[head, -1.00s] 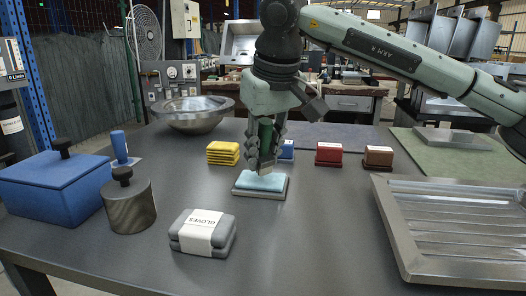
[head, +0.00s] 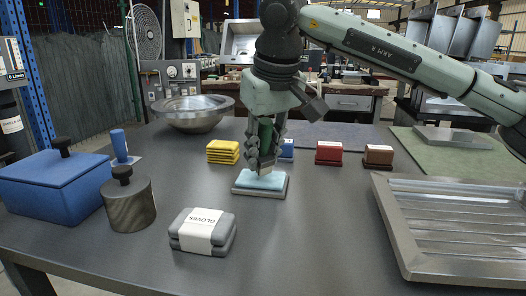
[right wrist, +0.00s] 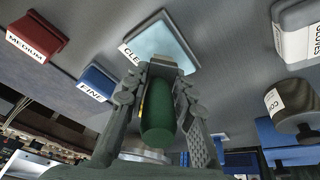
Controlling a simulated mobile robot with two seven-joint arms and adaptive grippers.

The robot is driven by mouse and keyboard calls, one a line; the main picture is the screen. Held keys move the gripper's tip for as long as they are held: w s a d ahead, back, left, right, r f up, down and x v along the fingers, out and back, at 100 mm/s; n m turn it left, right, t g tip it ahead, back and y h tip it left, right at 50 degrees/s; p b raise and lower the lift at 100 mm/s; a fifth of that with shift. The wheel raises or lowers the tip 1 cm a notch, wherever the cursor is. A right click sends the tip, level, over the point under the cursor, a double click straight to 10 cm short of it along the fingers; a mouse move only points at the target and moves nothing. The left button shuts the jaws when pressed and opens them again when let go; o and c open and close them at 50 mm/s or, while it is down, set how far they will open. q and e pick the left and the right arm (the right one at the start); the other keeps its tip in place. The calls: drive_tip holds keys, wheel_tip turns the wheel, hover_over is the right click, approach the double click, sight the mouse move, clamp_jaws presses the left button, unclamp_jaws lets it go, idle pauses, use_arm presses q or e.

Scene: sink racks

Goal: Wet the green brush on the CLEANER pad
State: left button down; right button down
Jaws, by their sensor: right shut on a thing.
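The green brush (head: 265,133) is upright in my right gripper (head: 262,165), which is shut on its handle. In the right wrist view the green handle (right wrist: 158,115) sits between both fingers (right wrist: 160,75). The CLEANER pad (head: 272,182) is a light blue pad in a grey tray, directly below the gripper. In the right wrist view the pad (right wrist: 160,45) lies just beyond the fingertips, with its label partly hidden. The brush's lower end is at the pad; the fingers hide whether it touches. My left gripper is not in view.
Yellow pads (head: 223,151), a blue block (head: 287,149), a red block (head: 328,152) and a brown block (head: 378,155) stand behind. A gloves pack (head: 203,232), a lidded pot (head: 129,205) and a blue box (head: 55,188) are left. A metal rack (head: 460,255) is right.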

sight(263, 120)
drive_tip(key=shift+f+b, duration=0.3)
drive_tip(key=shift+f, duration=0.2)
drive_tip(key=shift+f, duration=0.1)
idle(1.1)
drive_tip(key=shift+r+p, duration=2.95)
drive_tip(key=shift+r, duration=0.7)
drive_tip(key=shift+f, duration=0.15)
